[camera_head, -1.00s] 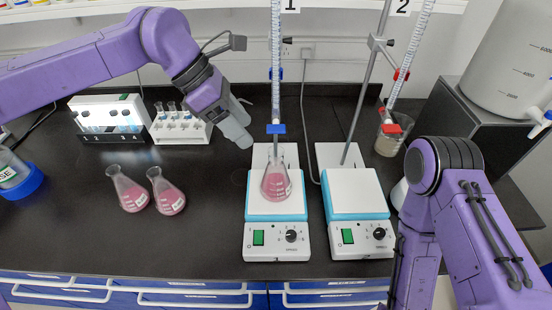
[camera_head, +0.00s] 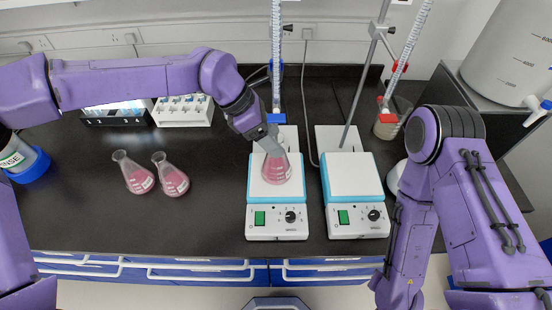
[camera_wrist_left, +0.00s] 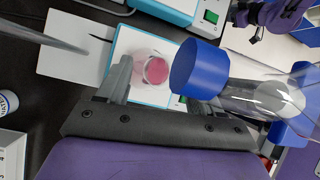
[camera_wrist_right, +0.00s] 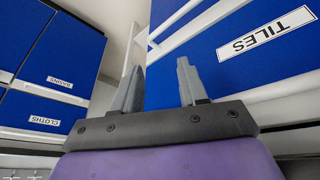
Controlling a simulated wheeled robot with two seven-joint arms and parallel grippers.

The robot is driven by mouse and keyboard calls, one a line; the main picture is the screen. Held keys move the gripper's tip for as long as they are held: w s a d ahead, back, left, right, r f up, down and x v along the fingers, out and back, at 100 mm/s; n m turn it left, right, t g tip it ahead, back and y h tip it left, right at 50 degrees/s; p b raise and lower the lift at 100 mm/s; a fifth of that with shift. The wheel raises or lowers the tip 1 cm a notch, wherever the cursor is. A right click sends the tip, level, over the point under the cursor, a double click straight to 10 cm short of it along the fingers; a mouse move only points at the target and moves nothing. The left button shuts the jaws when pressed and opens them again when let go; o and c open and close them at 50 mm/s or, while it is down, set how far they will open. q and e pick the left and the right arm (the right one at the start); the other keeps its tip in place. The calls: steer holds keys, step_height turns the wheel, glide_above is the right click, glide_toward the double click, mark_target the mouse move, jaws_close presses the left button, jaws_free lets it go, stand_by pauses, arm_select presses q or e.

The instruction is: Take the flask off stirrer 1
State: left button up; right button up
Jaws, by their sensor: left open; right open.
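The conical flask with pink liquid (camera_head: 277,170) stands upright on the white plate of stirrer 1 (camera_head: 268,195), under the burette marked 1 (camera_head: 277,60). My left gripper (camera_head: 270,142) is open at the upper part of the flask and partly hides its neck. In the left wrist view the flask (camera_wrist_left: 155,70) shows from above, in front of the open fingers; I cannot tell whether they touch it. A blue burette part (camera_wrist_left: 198,66) is close to that camera and covers part of the view. My right gripper (camera_wrist_right: 160,80) is open and empty, facing blue drawers.
Stirrer 2 (camera_head: 352,175) stands empty to the right, with a beaker (camera_head: 391,122) behind it. Two more pink flasks (camera_head: 133,174) (camera_head: 171,177) stand on the left. A tube rack (camera_head: 183,111) is behind them. The bench between these flasks and stirrer 1 is clear.

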arm_select(q)
jaws_close()
stand_by(0.3)
